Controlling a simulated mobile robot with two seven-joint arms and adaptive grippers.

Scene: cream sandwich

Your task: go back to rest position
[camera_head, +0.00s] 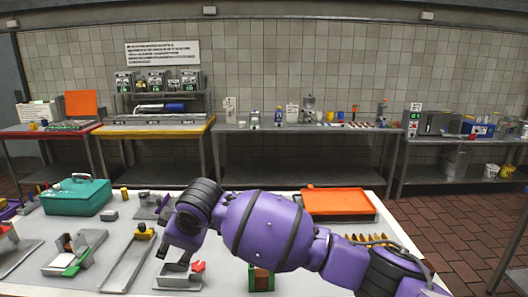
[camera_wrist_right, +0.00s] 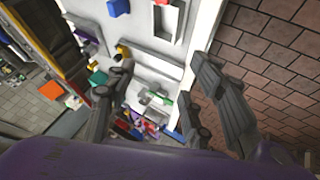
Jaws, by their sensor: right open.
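My right arm (camera_head: 268,230) is purple with dark bands and reaches from the lower right across the white worktable (camera_head: 120,205). Its wrist end bends down over the middle of the table. In the right wrist view my right gripper (camera_wrist_right: 158,76) has its dark fingers spread wide, with nothing held between them. The tabletop and small parts show beyond the fingers, apart from them. My left gripper is in neither view.
A teal toolbox (camera_head: 77,196) stands at the left of the table, and an orange-topped tray (camera_head: 338,202) lies behind my arm. Grey fixtures (camera_head: 128,262) lie at the front left. Benches with equipment (camera_head: 160,126) line the tiled wall. Brick floor (camera_head: 455,230) is open at the right.

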